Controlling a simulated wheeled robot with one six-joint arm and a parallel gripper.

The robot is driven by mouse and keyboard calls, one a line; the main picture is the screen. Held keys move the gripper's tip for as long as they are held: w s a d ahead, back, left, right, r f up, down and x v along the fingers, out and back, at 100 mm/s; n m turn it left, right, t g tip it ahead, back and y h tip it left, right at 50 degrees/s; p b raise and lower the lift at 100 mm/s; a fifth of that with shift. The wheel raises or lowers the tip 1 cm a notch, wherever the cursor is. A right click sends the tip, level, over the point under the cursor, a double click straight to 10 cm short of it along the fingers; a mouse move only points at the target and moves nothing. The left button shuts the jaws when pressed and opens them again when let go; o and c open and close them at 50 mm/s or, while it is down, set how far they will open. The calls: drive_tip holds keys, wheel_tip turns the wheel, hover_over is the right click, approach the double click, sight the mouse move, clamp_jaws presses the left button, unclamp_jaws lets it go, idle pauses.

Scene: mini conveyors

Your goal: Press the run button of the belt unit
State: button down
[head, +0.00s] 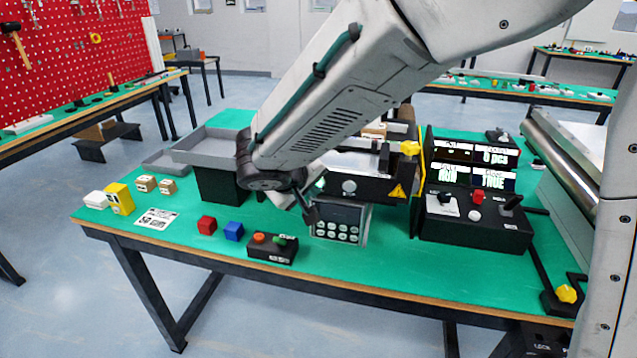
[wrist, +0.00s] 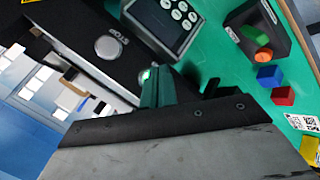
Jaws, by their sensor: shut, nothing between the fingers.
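The belt unit (head: 375,187) stands on the green table, with a round silver button (head: 349,187) on its black front. That button also shows in the wrist view (wrist: 108,47), beside a small label I cannot read surely. A grey keypad panel (head: 338,232) is below it. A separate black button box (head: 271,248) with an orange button (head: 259,238) and a green button (head: 280,241) stands front left. My gripper (head: 311,214) is shut and empty, pointing down just left of the keypad panel. Its fingertips are dark and small; I cannot tell whether they touch anything.
A red cube (head: 207,225) and a blue cube (head: 233,231) lie left of the button box. A black control console (head: 474,228) with a lit display (head: 473,165) stands right. A grey tray (head: 205,146) is behind left. The table's front edge is free.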

drive_tip(key=s, duration=0.1)
drive_tip(key=s+a, duration=0.1)
drive_tip(key=s, duration=0.2)
drive_tip(key=shift+s+a, duration=0.3)
idle(1.1)
drive_tip(key=s+d+r+m+g+y, duration=0.2)
drive_tip(key=s+d+r+m+g, duration=0.1)
drive_tip(key=s+d, duration=0.9)
drive_tip(key=s+d+r+m+g+y, duration=0.2)
drive_tip(key=s+d+r+m+g, duration=0.1)
drive_tip(key=s+d, duration=0.9)
drive_tip(key=shift+s+r+y, duration=0.4)
drive_tip(key=shift+s+r, duration=0.25)
drive_tip(key=shift+r, duration=0.05)
